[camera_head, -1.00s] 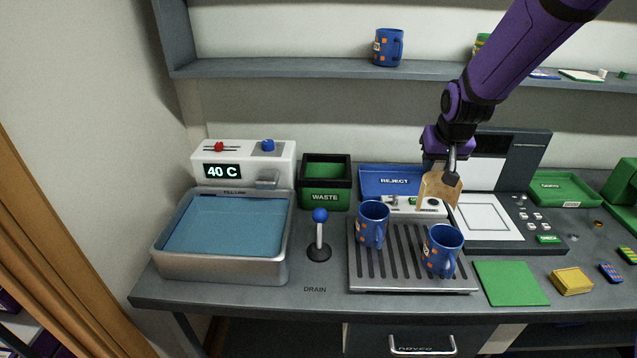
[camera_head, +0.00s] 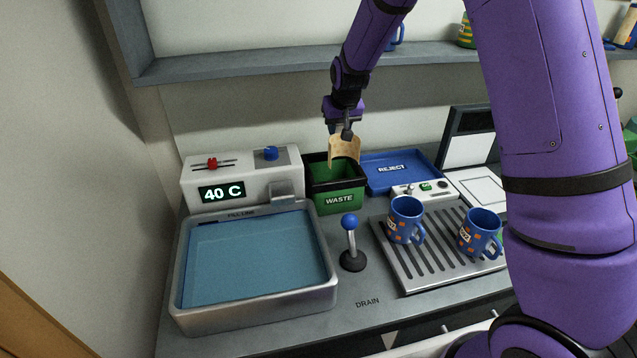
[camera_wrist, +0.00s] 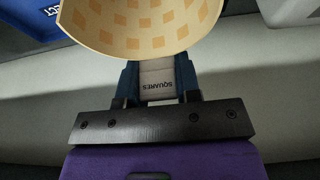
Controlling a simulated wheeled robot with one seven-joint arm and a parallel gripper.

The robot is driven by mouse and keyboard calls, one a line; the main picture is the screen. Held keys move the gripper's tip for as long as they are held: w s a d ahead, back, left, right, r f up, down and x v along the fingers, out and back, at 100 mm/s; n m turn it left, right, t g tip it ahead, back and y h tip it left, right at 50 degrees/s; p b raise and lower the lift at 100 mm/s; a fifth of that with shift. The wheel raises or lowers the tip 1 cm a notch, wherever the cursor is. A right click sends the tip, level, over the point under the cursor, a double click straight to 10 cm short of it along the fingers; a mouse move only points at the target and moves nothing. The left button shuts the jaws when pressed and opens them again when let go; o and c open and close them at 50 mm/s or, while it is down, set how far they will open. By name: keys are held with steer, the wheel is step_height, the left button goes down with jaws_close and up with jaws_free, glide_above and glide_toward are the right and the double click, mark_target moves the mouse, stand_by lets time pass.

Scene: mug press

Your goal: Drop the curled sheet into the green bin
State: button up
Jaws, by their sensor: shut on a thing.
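The curled sheet (camera_head: 344,150) is tan and hangs from my gripper (camera_head: 347,134), which is shut on its upper edge. In the wrist view the curled sheet (camera_wrist: 140,22) shows orange squares, held at the jaws beside a label reading SQUARES (camera_wrist: 158,86). The green bin (camera_head: 338,201), marked WASTE with a dark rim, stands on the counter right of the white heater unit. In the head view the sheet is above the bin's opening, toward its back right; its lower end overlaps the rim in the picture. I cannot tell its exact height over the bin.
A blue REJECT tray (camera_head: 400,172) sits just right of the bin. A water basin (camera_head: 325,292) and a blue-knobbed lever (camera_head: 350,240) are in front. Two blue mugs (camera_head: 405,222) stand on the slotted drain rack (camera_head: 424,279). A shelf (camera_head: 240,66) runs above.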

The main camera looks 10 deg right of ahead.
mark_target(337, 144)
steer(key=shift+a+f, duration=0.1)
steer(key=shift+f, duration=2.9)
steer(key=o, duration=0.9)
steer(key=v, duration=1)
steer(key=shift+s+r, duration=0.2)
steer(key=shift+r, duration=0.15)
